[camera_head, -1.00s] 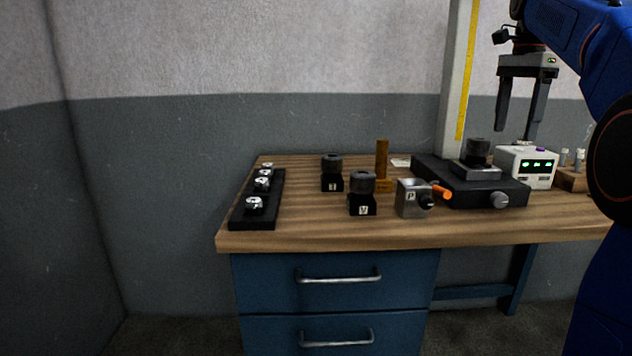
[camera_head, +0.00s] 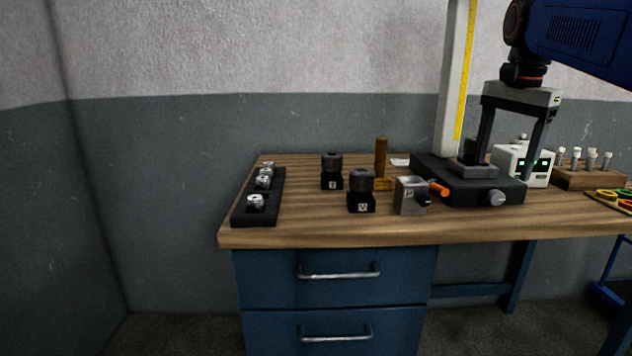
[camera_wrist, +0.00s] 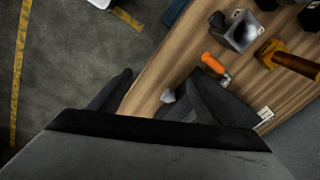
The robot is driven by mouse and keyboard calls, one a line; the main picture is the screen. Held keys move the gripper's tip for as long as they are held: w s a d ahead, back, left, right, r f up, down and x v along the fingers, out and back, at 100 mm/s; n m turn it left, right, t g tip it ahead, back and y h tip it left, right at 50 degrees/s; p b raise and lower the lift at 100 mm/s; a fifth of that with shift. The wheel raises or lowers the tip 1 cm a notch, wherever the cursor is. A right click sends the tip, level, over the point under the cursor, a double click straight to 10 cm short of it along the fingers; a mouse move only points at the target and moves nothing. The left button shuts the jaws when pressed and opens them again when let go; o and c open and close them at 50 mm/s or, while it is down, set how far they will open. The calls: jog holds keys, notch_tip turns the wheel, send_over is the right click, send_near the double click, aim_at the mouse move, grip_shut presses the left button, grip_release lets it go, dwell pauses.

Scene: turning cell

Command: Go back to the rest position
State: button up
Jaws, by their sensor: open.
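My gripper (camera_head: 508,152) hangs from the blue arm at the right of the head view, with its two fingers apart and nothing seen between them. The fingers hang in front of the black measuring stand (camera_head: 440,180) and partly cover it and the white box with green lights (camera_head: 538,166). In the wrist view my gripper (camera_wrist: 160,88) shows its fingers spread over the table's front edge, with the floor to the left.
The wooden bench (camera_head: 300,231) holds a black rack (camera_head: 256,217) with metal parts, two dark labelled holders (camera_head: 332,172), a grey metal box (camera_head: 410,196) with an orange-handled piece (camera_head: 440,189), and a brown upright post (camera_head: 381,158). A wooden block with vials (camera_head: 590,179) stands right.

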jog(key=s+a+f+n+t, duration=0.1)
jog(key=s+a+f+n, duration=0.2)
jog(key=s+f, duration=0.4)
jog(key=s+a+f+n+t, duration=0.1)
jog(key=s+a+f+n, duration=0.2)
jog(key=f, duration=1)
jog(key=s+a+f+n+t, duration=0.1)
jog(key=s+a+f+n, duration=0.2)
jog(key=s+f+n, duration=0.3)
jog(key=s+f, duration=0.4)
jog(key=s, duration=0.3)
jog(key=shift+a+f, duration=0.3)
jog(key=shift+f, duration=0.1)
jog(key=shift+s, duration=0.1)
